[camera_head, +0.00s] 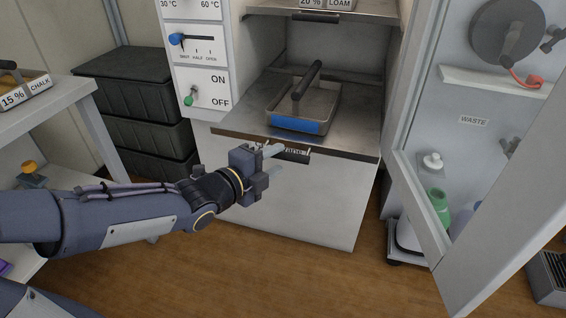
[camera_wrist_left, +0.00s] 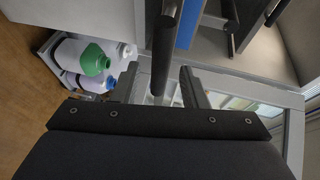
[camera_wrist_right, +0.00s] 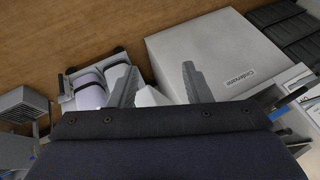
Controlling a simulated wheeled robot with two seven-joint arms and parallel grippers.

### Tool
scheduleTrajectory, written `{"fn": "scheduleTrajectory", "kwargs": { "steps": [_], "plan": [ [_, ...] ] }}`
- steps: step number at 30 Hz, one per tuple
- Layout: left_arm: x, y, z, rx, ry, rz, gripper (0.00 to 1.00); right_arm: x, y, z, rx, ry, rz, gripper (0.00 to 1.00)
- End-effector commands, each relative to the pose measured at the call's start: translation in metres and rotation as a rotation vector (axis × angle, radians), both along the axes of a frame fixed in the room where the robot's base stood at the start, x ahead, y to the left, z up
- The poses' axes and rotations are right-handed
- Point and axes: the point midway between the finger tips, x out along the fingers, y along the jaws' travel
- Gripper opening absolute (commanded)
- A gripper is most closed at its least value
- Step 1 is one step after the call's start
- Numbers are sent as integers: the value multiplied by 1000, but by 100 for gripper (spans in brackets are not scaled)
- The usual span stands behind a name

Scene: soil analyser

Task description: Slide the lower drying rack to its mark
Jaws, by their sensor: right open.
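The lower drying rack (camera_head: 355,138) is a steel shelf sticking out of the white cabinet. On it sits a metal tray (camera_head: 318,104) with a blue front strip and a dark bar handle. My left gripper (camera_head: 275,157) is at the rack's dark front handle (camera_head: 296,156), partly covering its label. In the left wrist view the handle (camera_wrist_left: 163,50) lies between the parted fingers (camera_wrist_left: 160,72), with gaps at both sides, so this gripper looks open. My right gripper (camera_wrist_right: 158,75) is open and empty; the head view does not show it. I cannot make out a mark.
An upper rack (camera_head: 345,12) is above. The open cabinet door (camera_head: 452,205) stands at right, with bottles (camera_head: 437,205) near it. Black crates (camera_head: 140,105) and a white side table (camera_head: 92,108) are at left. The wood floor (camera_head: 270,280) in front is clear.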

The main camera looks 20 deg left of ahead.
Motion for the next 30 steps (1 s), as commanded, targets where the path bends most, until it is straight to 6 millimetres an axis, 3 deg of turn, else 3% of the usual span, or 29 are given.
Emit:
{"fn": "scheduleTrajectory", "kwargs": {
  "steps": [6,17,26,30],
  "plan": [
    [26,-12,-7,-2,2,-1,40,0,0,-12,0,0,0,44],
    [33,-15,-7,-1,2,1,40,0,0,-13,0,0,0,44],
    [32,-15,-7,-2,3,1,3,0,0,-13,0,0,0,44],
    [32,-15,-7,-2,3,1,0,0,0,-13,0,0,0,44]
  ]
}}
